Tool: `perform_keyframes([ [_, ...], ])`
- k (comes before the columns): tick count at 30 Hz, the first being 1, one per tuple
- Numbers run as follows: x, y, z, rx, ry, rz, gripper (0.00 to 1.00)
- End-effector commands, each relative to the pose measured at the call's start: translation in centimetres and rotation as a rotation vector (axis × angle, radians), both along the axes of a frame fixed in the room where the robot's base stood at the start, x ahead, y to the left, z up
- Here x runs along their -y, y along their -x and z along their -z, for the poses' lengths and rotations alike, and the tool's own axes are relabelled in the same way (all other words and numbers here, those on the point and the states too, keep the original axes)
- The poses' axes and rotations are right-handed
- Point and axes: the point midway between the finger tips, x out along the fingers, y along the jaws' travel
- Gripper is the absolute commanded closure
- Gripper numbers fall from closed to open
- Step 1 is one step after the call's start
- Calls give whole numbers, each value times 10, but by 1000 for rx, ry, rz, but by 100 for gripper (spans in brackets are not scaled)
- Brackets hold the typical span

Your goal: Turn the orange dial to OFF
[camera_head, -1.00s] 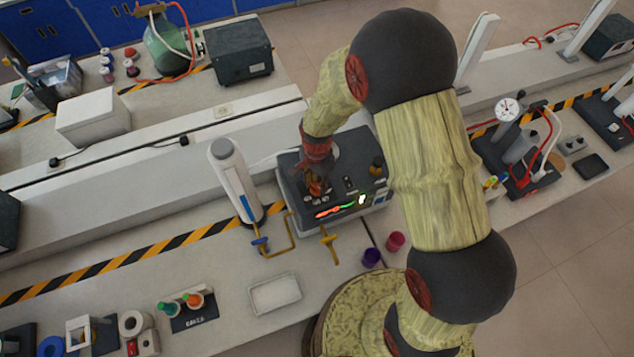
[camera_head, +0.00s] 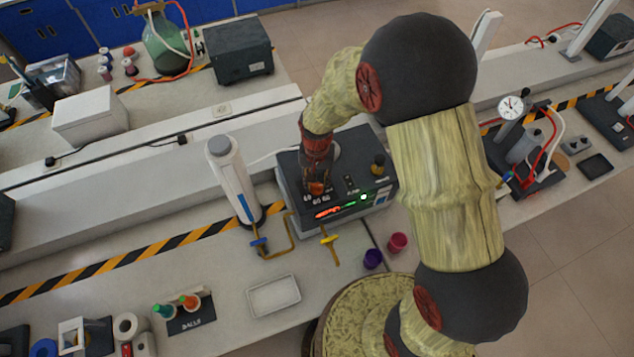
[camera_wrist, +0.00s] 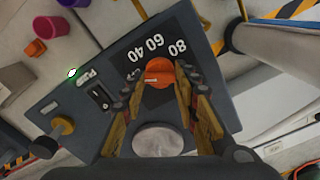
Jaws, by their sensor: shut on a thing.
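The orange dial (camera_wrist: 158,72) sits on the dark top panel of a box-shaped device (camera_head: 290,180), beside printed numbers 40, 60 and 80. My gripper (camera_wrist: 160,85) is over the panel with its fingers on either side of the dial, shut on it. In the head view the dial (camera_head: 316,188) shows just below my gripper (camera_head: 317,180).
A white cylinder (camera_head: 232,175) stands to the left. Purple (camera_head: 372,258) and red (camera_head: 397,242) cups stand in front.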

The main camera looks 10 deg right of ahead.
Motion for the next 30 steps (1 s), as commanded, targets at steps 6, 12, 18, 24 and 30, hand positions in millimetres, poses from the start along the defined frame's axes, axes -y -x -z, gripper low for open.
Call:
perform_keyframes([
  [6, 0, -1, 0, 1, -1, -90, 95],
  [12, 0, -1, 0, 1, -1, -125, 95],
  [18, 0, -1, 0, 1, 0, -132, 95],
  [24, 0, -1, 0, 1, 0, -132, 95],
  [30, 0, 0, 0, 1, 0, -131, 59],
])
